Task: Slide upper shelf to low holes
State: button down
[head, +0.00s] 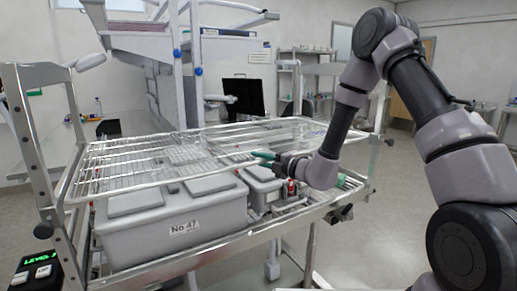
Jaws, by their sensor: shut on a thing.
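The upper shelf (120,178) is a wire rack in a metal cart frame, above a lower shelf that carries lidded grey bins. Its front rail runs from the left post towards my gripper. My gripper (264,159) has green fingertips and is shut at the shelf's front rail, right of its middle; the exact contact is too small to make out. The left post (28,135) has a row of dark holes, with a dark knob low on it. I cannot tell which holes the shelf sits in.
A large grey bin (175,222) labelled "No 47" stands under the shelf. A smaller grey bin (262,187) is beside it, close below my gripper. A green-lit level display (38,271) is at lower left. A bench with a monitor (243,96) is behind. Floor at right is clear.

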jog(key=shift+s+f, duration=0.15)
jog(key=shift+f, duration=0.25)
jog(key=c, duration=0.8)
grip_release()
jog(key=shift+f, duration=0.1)
jog(key=shift+d, duration=0.25)
jog(key=v, duration=1)
jog(key=shift+s, duration=0.15)
jog(key=shift+d, duration=0.1)
